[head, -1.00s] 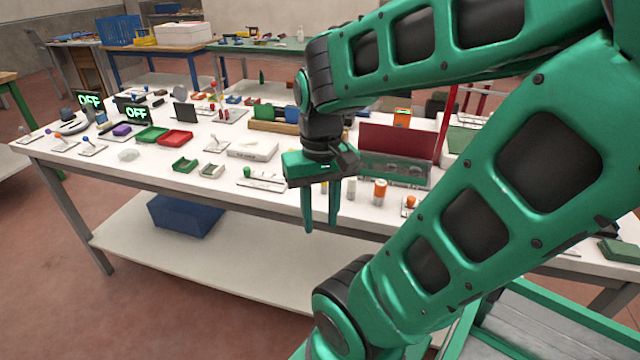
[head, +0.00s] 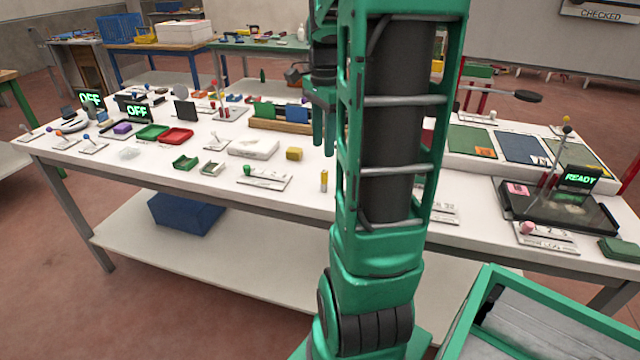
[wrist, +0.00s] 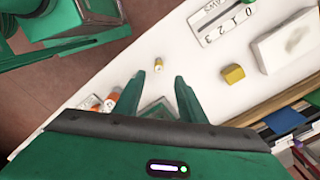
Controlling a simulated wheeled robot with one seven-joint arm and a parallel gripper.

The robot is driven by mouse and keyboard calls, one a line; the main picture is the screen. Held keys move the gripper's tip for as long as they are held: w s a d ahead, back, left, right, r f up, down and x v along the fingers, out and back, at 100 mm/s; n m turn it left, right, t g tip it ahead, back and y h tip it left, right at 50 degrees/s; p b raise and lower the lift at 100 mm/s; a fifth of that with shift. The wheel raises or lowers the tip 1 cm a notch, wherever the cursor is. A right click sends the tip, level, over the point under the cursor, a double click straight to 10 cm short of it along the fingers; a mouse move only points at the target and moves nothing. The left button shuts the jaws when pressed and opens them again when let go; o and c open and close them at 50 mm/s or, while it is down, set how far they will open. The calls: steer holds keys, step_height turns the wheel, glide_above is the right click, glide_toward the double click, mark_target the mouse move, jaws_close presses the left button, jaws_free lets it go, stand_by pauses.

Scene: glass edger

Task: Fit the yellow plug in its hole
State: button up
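A small upright yellow cylinder (head: 323,181), which looks like the yellow plug, stands near the front edge of the white table. In the wrist view the yellow cylinder (wrist: 158,63) shows just beyond and between my fingertips, apart from both. My gripper (head: 324,148) points down above the table, with my arm in front of part of it. In the wrist view my gripper (wrist: 159,78) is open with nothing between its fingers. I cannot make out the plug's hole; my arm hides part of the table.
A yellow block (head: 294,154) and a white block (head: 254,149) are left of the cylinder. A numbered plate with a green knob (head: 248,170) is near the front edge. Orange-topped cylinders (wrist: 112,98) stand close to my left finger in the wrist view. A READY display (head: 580,177) is at right.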

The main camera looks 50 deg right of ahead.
mark_target(325, 171)
step_height(325, 171, down, 5)
steer(key=shift+s+d+f, duration=0.1)
steer(key=shift+s+f, duration=0.05)
steer(key=shift+f, duration=1.2)
steer(key=shift+s+d+f, duration=0.1)
steer(key=shift+f, duration=1.25)
jaws_close()
